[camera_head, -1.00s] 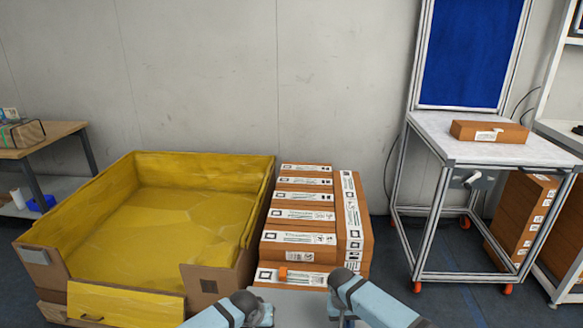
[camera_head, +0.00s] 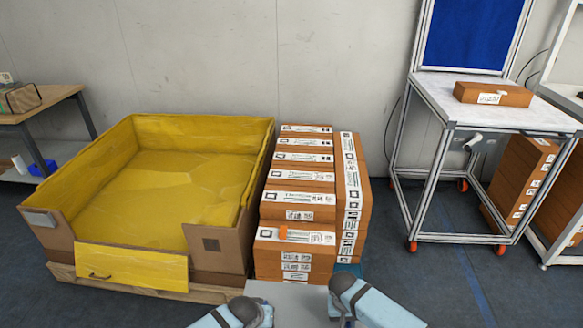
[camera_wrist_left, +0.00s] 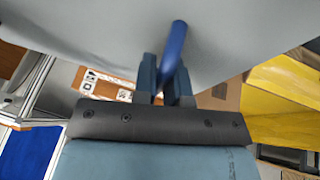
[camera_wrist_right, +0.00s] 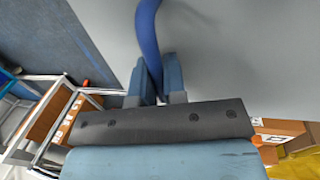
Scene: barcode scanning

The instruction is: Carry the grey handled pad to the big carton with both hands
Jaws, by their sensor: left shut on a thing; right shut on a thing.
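The grey pad (camera_head: 290,298) shows at the bottom middle of the head view, between my two arms. Its broad grey face also shows in the left wrist view (camera_wrist_left: 90,25) and the right wrist view (camera_wrist_right: 230,60). My left gripper (camera_wrist_left: 165,80) is shut on a blue handle (camera_wrist_left: 174,45) of the pad. My right gripper (camera_wrist_right: 155,82) is shut on another blue handle (camera_wrist_right: 148,35). In the head view the fingertips are largely hidden. The big carton (camera_head: 218,252), lined in yellow with a low front flap (camera_head: 130,268), stands open and empty ahead on the left.
Stacked brown boxes with labels (camera_head: 296,200) stand right of the carton. A metal-framed table (camera_head: 445,105) with one brown box (camera_head: 493,94) is at the right. A wooden bench (camera_head: 45,105) is at the far left. Dark floor (camera_head: 470,285) is clear at right.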

